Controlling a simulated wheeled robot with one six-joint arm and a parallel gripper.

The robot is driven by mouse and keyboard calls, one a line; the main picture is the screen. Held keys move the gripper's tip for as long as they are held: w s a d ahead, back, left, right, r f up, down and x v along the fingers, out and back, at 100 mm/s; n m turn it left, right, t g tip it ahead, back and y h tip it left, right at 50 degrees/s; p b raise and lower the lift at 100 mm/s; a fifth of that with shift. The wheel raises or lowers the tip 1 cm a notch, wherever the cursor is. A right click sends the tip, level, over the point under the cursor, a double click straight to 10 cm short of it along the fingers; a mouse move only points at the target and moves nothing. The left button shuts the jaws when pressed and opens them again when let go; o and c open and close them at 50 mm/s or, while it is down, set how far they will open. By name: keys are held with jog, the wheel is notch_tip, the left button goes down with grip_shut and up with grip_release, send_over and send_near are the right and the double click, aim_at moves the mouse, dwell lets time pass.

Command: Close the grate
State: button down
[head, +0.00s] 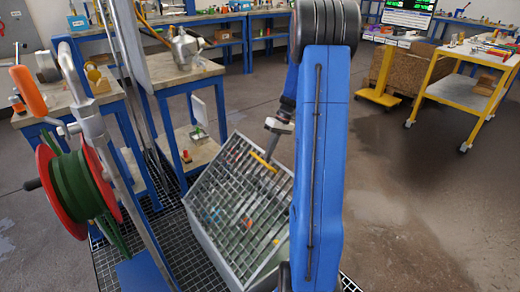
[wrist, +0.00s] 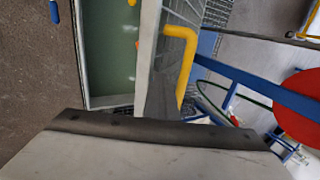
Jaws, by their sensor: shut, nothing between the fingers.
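The grate (head: 240,190) is a grey barred panel on a grey bin (head: 212,250) in the head view. It is tilted up, with coloured items showing through its bars. A yellow handle (head: 262,161) is on its upper part. In the wrist view the grate's pale frame (wrist: 147,55) stands beside the bin's open green interior (wrist: 108,50), and the yellow handle (wrist: 182,60) is on its other side. My gripper (head: 271,150) is shut and empty, close to the handle; contact cannot be told. Its grey fingers (wrist: 165,128) fill the bottom of the wrist view.
A red hose reel (head: 75,185) with green hose hangs on a post at left. Blue-framed benches (head: 185,75) stand behind the bin. A yellow trolley (head: 470,85) stands at the back right. The floor at right is clear.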

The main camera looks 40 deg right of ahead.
jog(key=d+f+y, duration=0.2)
jog(key=d+f, duration=0.2)
jog(key=f, duration=0.6)
jog(key=d+f+y, duration=0.2)
jog(key=d+f, duration=0.2)
jog(key=f, duration=0.6)
jog(key=d+f+y, duration=0.2)
jog(key=d+f, duration=0.3)
jog(key=f, duration=0.5)
jog(key=shift+f+y, duration=0.3)
jog(key=shift+f, duration=0.05)
jog(key=shift+s, duration=0.1)
jog(key=d+r, duration=0.9)
jog(key=shift+d+r, duration=0.15)
jog(key=shift+d, duration=0.05)
